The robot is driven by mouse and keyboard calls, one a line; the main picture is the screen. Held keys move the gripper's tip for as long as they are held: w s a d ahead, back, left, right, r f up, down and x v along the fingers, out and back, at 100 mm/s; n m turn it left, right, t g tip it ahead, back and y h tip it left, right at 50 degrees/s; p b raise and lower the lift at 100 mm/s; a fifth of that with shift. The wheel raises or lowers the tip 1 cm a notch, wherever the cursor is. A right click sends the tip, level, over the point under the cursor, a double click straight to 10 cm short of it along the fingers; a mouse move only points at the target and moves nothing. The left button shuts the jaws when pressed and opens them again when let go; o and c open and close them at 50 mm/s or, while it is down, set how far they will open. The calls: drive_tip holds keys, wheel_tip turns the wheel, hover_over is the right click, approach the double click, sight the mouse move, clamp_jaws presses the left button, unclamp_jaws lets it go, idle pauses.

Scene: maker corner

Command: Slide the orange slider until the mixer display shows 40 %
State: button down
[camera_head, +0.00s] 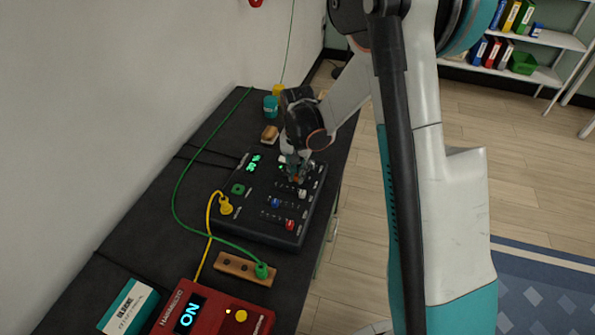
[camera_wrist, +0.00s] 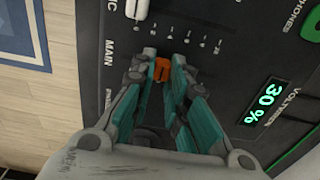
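The black mixer (camera_head: 255,215) lies on the dark bench. Its green display (camera_wrist: 263,101) reads 30 % in the wrist view; the display also shows in the head view (camera_head: 254,163). The orange slider (camera_wrist: 162,69) sits between the teal fingers of my gripper (camera_wrist: 163,66), beside a printed scale. The fingers look closed against both sides of it. In the head view my gripper (camera_head: 296,174) points down at the mixer's far right part and mostly hides the orange slider.
White (camera_head: 302,193), blue (camera_head: 276,203) and red (camera_head: 289,225) sliders sit nearer on the mixer. A yellow plug (camera_head: 226,207) and a green cable (camera_head: 177,185) lie on the left. A red box (camera_head: 215,312) and a wooden block (camera_head: 240,269) stand nearer.

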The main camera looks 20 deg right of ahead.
drive_tip(key=shift+w+a, duration=0.35)
drive_tip(key=shift+a, duration=0.15)
drive_tip(key=c, duration=1.6)
unclamp_jaws()
drive_tip(key=shift+o, duration=0.2)
drive_tip(key=shift+r, duration=0.15)
wheel_tip(320, 180, up, 12)
drive_tip(key=shift+s, duration=0.1)
